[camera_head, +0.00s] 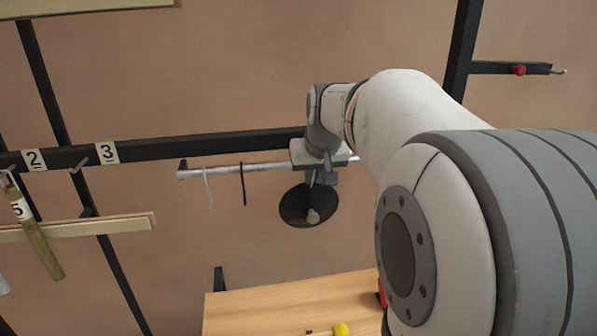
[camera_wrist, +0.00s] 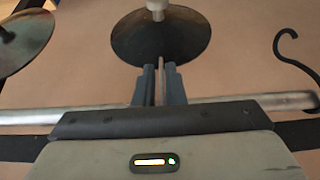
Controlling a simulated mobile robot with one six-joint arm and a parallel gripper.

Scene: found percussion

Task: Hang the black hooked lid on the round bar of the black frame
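The black hooked lid (camera_head: 296,205) is a dark round dish with a pale knob, below my gripper (camera_head: 318,180). In the wrist view the lid (camera_wrist: 182,42) lies just beyond my fingertips (camera_wrist: 160,72). The fingers are nearly together, with a thin stem between them that seems to be the lid's hook. The silver round bar (camera_head: 225,171) of the black frame (camera_head: 190,147) runs behind my gripper. It shows on both sides of my gripper in the wrist view (camera_wrist: 285,103). The hook's top is hidden, so I cannot tell whether it touches the bar.
A white hook (camera_head: 208,186) and a black hook (camera_head: 243,184) hang on the bar left of my gripper. Another dark disc (camera_wrist: 22,42) is at the wrist view's left. A wooden table (camera_head: 280,303) with a yellow-headed mallet (camera_head: 340,329) stands below.

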